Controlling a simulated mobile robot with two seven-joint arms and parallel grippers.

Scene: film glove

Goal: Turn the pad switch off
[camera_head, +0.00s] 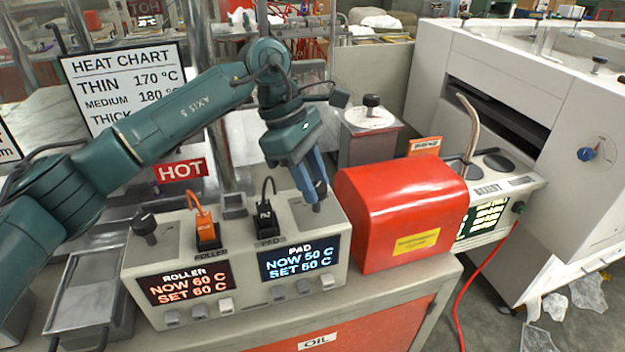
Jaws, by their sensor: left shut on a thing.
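The grey control box (237,283) stands on the bench with two displays. My left gripper (316,200) comes down from above onto the right end of the box top, beside the black plug labelled PAD (265,220). Its blue fingers are shut on the dark pad switch (318,207), which is mostly hidden between them, so I cannot tell its position. The roller display (188,284) reads NOW 60 C, SET 60 C. My right gripper is not in view.
A dark round-topped roller switch (145,226) and an orange plug (206,232) sit on the box's left half. A red cover (400,208) stands close to the right of my gripper. A heat chart (122,85) stands behind my left arm.

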